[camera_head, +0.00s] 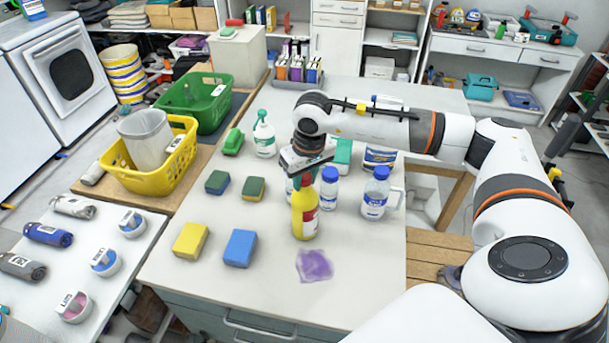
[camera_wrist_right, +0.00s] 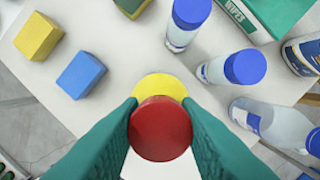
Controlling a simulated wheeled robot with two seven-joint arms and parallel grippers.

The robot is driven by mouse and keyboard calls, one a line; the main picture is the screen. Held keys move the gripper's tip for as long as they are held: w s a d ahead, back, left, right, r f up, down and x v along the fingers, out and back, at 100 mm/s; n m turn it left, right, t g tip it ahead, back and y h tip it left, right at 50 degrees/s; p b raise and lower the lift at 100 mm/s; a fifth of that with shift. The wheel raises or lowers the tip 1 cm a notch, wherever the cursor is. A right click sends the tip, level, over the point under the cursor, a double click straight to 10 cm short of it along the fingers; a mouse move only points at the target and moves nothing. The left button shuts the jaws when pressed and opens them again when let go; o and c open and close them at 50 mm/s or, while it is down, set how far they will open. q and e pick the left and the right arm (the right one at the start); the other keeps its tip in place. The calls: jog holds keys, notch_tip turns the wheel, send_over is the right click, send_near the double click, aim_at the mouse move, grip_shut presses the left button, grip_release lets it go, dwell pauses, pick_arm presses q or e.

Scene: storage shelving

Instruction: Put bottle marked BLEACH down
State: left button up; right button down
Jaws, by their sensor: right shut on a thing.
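My right gripper (camera_head: 303,178) is shut on a yellow bottle (camera_head: 304,218) with a red and white label, upright over the white worktop (camera_head: 220,285). I cannot read the word on its label or tell whether its base touches the worktop. In the right wrist view the green fingers (camera_wrist_right: 160,105) pinch it just under its red cap (camera_wrist_right: 160,130); its yellow shoulder (camera_wrist_right: 158,86) shows beyond. The fingers hide its neck in the head view. My left gripper is not in view.
Two blue-capped bottles (camera_head: 328,188) (camera_head: 375,192) stand close on the right. A purple cloth (camera_head: 314,265) lies just in front. A blue sponge (camera_head: 240,248) and a yellow sponge (camera_head: 191,240) lie left. A spray bottle (camera_head: 264,137) stands behind.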

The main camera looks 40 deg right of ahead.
jog(key=c, duration=1.4)
grip_release()
jog(key=shift+f, duration=0.1)
jog(key=o, duration=0.3)
jog(key=shift+o, duration=0.2)
